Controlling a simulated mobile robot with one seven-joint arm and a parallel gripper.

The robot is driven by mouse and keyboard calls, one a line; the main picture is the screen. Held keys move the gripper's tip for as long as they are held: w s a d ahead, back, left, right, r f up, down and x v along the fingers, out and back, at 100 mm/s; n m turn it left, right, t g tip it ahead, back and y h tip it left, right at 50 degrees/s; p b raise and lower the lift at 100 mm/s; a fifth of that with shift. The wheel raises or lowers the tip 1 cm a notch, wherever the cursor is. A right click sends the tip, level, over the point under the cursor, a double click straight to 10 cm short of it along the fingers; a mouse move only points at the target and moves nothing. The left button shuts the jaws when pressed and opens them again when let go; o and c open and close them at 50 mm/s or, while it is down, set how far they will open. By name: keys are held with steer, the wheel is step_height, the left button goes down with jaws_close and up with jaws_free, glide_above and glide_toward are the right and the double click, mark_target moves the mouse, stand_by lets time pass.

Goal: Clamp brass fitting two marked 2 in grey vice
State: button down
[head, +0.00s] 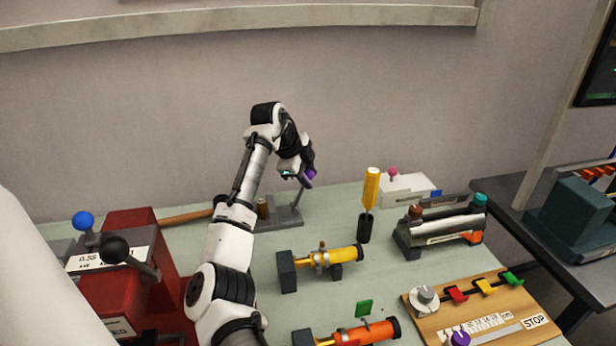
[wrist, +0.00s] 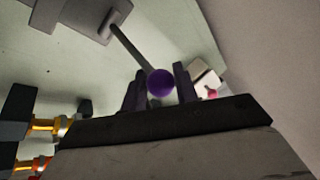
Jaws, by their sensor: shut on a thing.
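The grey vice (head: 288,222) stands on the bench near the back wall, partly behind my arm. Its lever rises to a purple ball knob (head: 310,174), which is also large in the wrist view (wrist: 161,83). My gripper (head: 298,176) is shut on this knob; its two dark fingers lie on either side of it in the wrist view (wrist: 160,88). A small brown-brass cylinder (head: 263,207) stands upright at the left end of the vice, close beside my arm. I cannot read a mark on it, nor tell whether the jaws touch it.
A yellow-handled tool (head: 371,190) stands in a black holder right of the vice. A yellow pump tube (head: 340,257) and an orange one (head: 367,333) lie in front. A red machine (head: 125,285) is at left. A wooden board (head: 485,315) with sliders is at front right.

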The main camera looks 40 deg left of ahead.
steer(key=shift+s+a+r+t+h+b, duration=0.15)
steer(key=shift+s+a+t+h+b, duration=0.15)
steer(key=shift+s+a+t+h, duration=0.3)
steer(key=shift+s+a+r+t+h+b, duration=0.15)
steer(key=shift+s+a+t+h+b, duration=0.2)
steer(key=shift+s+a+t, duration=0.3)
steer(key=shift+d, duration=0.1)
steer(key=c, duration=1.1)
jaws_free()
steer(key=b+v, duration=0.3)
steer(key=v, duration=1.1)
steer(key=shift+f, duration=0.15)
